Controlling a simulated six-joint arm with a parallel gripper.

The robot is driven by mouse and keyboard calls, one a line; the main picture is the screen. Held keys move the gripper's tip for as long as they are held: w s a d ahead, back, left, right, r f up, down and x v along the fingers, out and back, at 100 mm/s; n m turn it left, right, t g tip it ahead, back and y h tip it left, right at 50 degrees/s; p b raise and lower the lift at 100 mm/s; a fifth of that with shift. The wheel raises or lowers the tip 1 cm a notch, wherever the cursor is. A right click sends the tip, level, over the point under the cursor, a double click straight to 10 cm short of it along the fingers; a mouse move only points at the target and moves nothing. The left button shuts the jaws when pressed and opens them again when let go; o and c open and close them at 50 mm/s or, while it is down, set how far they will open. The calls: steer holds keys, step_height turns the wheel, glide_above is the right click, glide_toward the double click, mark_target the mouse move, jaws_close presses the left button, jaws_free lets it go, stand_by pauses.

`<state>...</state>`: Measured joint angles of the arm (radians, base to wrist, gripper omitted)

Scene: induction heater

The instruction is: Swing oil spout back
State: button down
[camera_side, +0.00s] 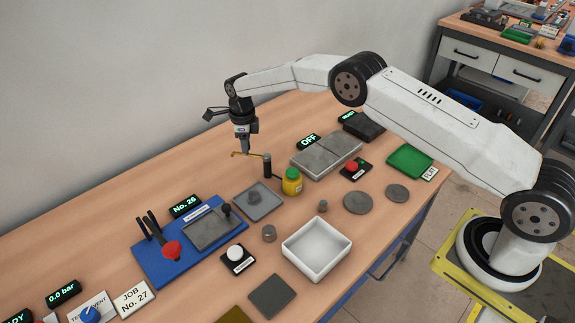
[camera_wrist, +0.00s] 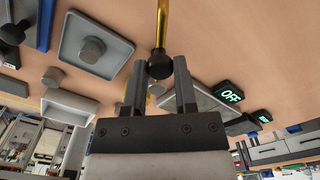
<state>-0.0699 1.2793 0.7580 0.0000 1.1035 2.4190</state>
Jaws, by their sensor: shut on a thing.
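In the wrist view the brass tube (camera_wrist: 162,22) runs up from a black knob (camera_wrist: 160,67). My gripper (camera_side: 246,151) points down at the spout. In the wrist view my gripper (camera_wrist: 159,72) has its two fingers on either side of the black knob, shut on it. Part of the spout beyond the knob is hidden by my gripper.
A grey tray (camera_side: 272,211) with a metal cylinder (camera_side: 258,197) stands in front of the spout. Grey slabs (camera_side: 318,160) and an OFF display (camera_side: 309,141) are to the right. A white box (camera_side: 318,270) stands nearer. The bench behind the spout is clear.

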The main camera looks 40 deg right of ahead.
steer(key=shift+d, duration=0.15)
steer(key=shift+c, duration=2)
jaws_free()
steer(key=shift+r, duration=0.1)
steer(key=shift+r, duration=3.8)
steer(key=s+d+r+n+t, duration=0.1)
steer(key=s+d+r+n, duration=0.1)
steer(key=s+n, duration=1.1)
steer(key=s+d+r+n+t, duration=0.1)
steer(key=s+d+n, duration=0.1)
steer(key=s+n, duration=1.2)
steer(key=s, duration=0.8)
steer(key=shift+r+t, duration=0.3)
steer(key=shift+r, duration=0.05)
